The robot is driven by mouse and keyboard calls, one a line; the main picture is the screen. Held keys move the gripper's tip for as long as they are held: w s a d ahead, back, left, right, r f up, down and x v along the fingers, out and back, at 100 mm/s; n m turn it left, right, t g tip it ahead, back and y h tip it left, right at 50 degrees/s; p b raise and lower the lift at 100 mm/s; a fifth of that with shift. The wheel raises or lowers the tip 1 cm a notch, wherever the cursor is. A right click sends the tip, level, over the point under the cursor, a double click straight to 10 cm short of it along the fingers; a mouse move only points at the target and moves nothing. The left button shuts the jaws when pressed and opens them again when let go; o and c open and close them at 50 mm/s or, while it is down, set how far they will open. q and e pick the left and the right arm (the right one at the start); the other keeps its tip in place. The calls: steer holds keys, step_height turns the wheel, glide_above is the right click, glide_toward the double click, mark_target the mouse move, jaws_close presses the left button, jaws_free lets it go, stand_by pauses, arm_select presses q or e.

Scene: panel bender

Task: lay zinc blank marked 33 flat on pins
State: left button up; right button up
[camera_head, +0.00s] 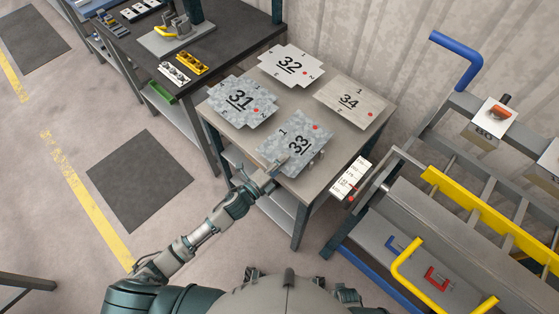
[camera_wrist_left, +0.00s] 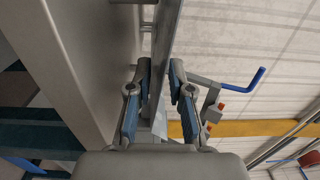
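The zinc blank marked 33 (camera_head: 290,140) is a mottled grey plate at the near edge of the small table (camera_head: 215,113). A finger of my left gripper (camera_head: 275,172) overlaps its near edge in the head view. In the left wrist view, the two fingers of my left gripper (camera_wrist_left: 160,72) stand apart, with a thin grey plate edge (camera_wrist_left: 164,35) running between them. A narrow gap seems to remain beside the plate, and firm contact does not show. My right gripper is not in view.
Blanks 31 (camera_head: 240,100), 32 (camera_head: 290,64) and 34 (camera_head: 351,101) lie on the same table. A dark workbench (camera_head: 225,45) stands behind.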

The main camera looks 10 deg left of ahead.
arm_select(q)
steer(key=shift+o, duration=0.3)
steer(key=shift+d, duration=0.65)
steer(key=v, duration=1.2)
steer(key=shift+a, duration=0.3)
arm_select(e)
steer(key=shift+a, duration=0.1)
